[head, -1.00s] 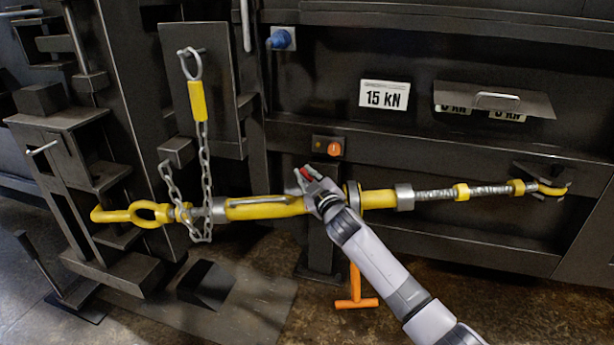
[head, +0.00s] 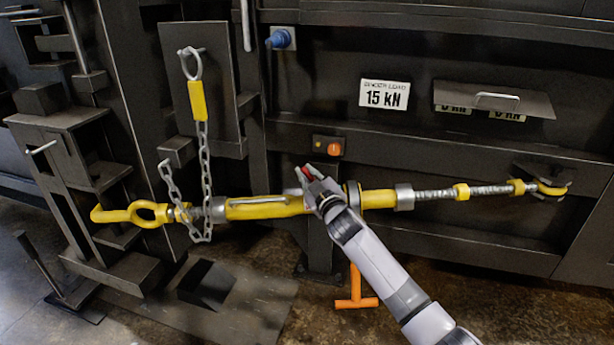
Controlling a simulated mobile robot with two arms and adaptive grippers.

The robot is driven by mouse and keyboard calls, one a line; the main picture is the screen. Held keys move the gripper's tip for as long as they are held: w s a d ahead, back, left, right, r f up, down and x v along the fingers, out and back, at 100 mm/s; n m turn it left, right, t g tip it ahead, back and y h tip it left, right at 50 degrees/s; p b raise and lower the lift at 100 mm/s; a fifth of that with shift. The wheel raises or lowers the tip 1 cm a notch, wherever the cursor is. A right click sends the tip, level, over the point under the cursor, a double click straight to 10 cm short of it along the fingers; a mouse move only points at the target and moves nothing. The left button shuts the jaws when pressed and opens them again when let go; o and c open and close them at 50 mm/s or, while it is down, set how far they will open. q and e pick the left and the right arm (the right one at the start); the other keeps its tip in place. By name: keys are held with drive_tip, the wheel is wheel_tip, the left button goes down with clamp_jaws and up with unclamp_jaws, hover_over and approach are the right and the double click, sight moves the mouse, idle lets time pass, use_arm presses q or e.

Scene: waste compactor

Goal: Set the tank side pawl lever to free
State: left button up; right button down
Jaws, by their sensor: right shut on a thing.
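A yellow ratchet load binder (head: 262,209) runs nearly level across the front of the dark machine. Its yellow hook (head: 119,214) is at the left end, and a threaded rod leads to another hook (head: 553,188) at the right. My right gripper (head: 307,177) is at the middle of the binder, shut on a small red piece (head: 312,171) that appears to be the pawl lever. The fingers and wrist hide most of this piece and the ratchet around it, so its setting cannot be read. My left gripper is not in view.
A chain (head: 205,175) with a yellow tag (head: 196,100) hangs in front of the binder's left part. An orange T-handle (head: 356,289) stands below my right arm. A 15 kN sign (head: 384,95) and an orange button (head: 333,149) are on the machine above.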

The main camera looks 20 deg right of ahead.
drive_tip(key=m, duration=0.1)
drive_tip(key=d+m, duration=0.1)
drive_tip(key=m+t, duration=0.1)
drive_tip(key=shift+s+d+r+m, duration=0.25)
drive_tip(key=shift+r+m, duration=0.05)
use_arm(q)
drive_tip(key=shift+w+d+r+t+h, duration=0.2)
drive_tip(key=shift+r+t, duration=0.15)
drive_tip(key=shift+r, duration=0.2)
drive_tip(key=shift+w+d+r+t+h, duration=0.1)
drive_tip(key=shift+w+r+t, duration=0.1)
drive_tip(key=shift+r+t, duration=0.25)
use_arm(e)
drive_tip(key=shift+s+d+r+m+t+h, duration=0.1)
drive_tip(key=shift+d+m+t+h, duration=0.2)
drive_tip(key=shift+m, duration=0.45)
drive_tip(key=shift+s+d+r+m+t+h, duration=0.1)
drive_tip(key=shift+d+m+t, duration=0.1)
drive_tip(key=shift+d+m, duration=0.4)
drive_tip(key=shift+a+m, duration=0.15)
drive_tip(key=shift+m, duration=0.1)
drive_tip(key=c, duration=1.6)
unclamp_jaws()
drive_tip(key=shift+s, duration=0.15)
drive_tip(key=s+f, duration=0.2)
drive_tip(key=s, duration=0.9)
drive_tip(key=shift+s+f, duration=0.2)
drive_tip(key=shift+s, duration=0.1)
